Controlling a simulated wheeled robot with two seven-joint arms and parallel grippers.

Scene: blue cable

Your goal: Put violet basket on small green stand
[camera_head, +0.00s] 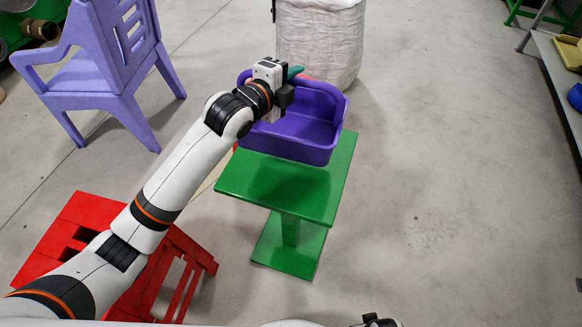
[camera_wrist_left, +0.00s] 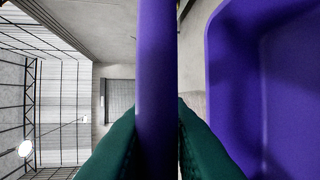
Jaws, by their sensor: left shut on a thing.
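The violet basket (camera_head: 304,139) is over the far part of the green stand (camera_head: 260,185) in the head view. I cannot tell whether its bottom touches the stand top. My left gripper (camera_head: 291,73) is at the basket's far left rim. In the left wrist view, its two teal fingers are shut on the violet rim (camera_wrist_left: 157,60), one on each side, and the basket's inside (camera_wrist_left: 285,90) shows at the right. The basket looks empty where I can see into it. Part of its left side is hidden behind my gripper. My right gripper does not show.
A violet chair (camera_head: 110,60) stands at the far left. A white sack (camera_head: 320,40) stands just behind the basket. The floor right of the stand is clear.

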